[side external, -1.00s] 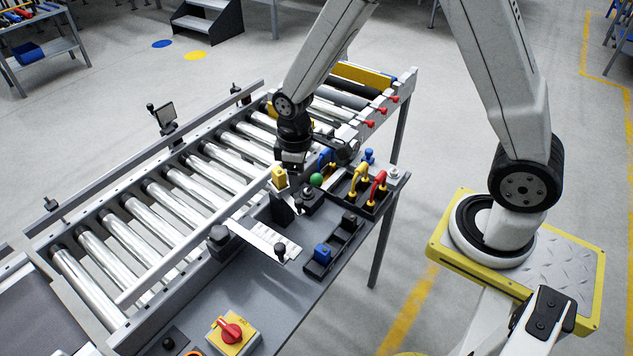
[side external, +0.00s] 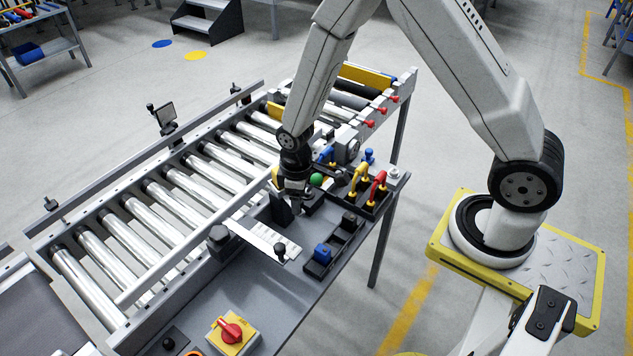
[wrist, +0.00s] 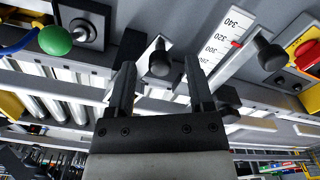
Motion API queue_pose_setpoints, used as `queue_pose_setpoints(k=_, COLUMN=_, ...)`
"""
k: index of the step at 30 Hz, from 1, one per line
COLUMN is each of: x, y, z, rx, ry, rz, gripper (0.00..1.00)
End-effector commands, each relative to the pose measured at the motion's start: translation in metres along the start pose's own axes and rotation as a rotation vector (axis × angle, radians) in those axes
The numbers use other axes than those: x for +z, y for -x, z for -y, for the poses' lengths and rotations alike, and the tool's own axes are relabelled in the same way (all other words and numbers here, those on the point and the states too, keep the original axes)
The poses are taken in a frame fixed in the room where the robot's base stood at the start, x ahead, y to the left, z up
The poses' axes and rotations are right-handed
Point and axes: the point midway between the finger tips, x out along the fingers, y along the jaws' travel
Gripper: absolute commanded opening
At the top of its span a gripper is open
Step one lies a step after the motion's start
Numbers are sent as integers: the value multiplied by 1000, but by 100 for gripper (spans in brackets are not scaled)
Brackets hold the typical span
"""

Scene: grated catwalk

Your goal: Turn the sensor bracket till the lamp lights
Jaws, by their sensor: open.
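My gripper (side external: 296,194) is pointing down over the bench beside the roller conveyor. In the wrist view its two jaws (wrist: 160,70) are apart, with a black round knob (wrist: 160,58) on a pale metal strip showing between them. The strip and knob look like part of the sensor bracket, but I cannot be sure. I cannot tell whether the jaws touch it. A yellow block (side external: 275,173) shows just left of my gripper, partly hidden. A green ball-shaped piece (side external: 316,180), possibly the lamp, is right of my gripper and also shows in the wrist view (wrist: 55,40); I see no glow.
A white scale (wrist: 221,42) with a red mark and a black knob (wrist: 270,52) lies beside the jaws. Yellow and red handles (side external: 378,184) stand close on the right. The rollers (side external: 165,200) are empty.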

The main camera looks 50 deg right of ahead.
Motion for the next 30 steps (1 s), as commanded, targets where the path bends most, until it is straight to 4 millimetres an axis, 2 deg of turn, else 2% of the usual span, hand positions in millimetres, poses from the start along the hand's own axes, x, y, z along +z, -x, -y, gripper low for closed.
queue_pose_setpoints(k=12, x=0, y=-5, z=0, rx=0, ry=0, rz=0, gripper=67)
queue_pose_setpoints(k=17, x=0, y=-4, z=0, rx=0, ry=0, rz=0, gripper=16)
queue_pose_setpoints(k=18, x=0, y=-4, z=0, rx=0, ry=0, rz=0, gripper=4)
queue_pose_setpoints(k=19, x=0, y=-4, z=0, rx=0, ry=0, rz=0, gripper=0)
queue_pose_setpoints(k=30, x=0, y=-4, z=0, rx=0, ry=0, rz=0, gripper=0)
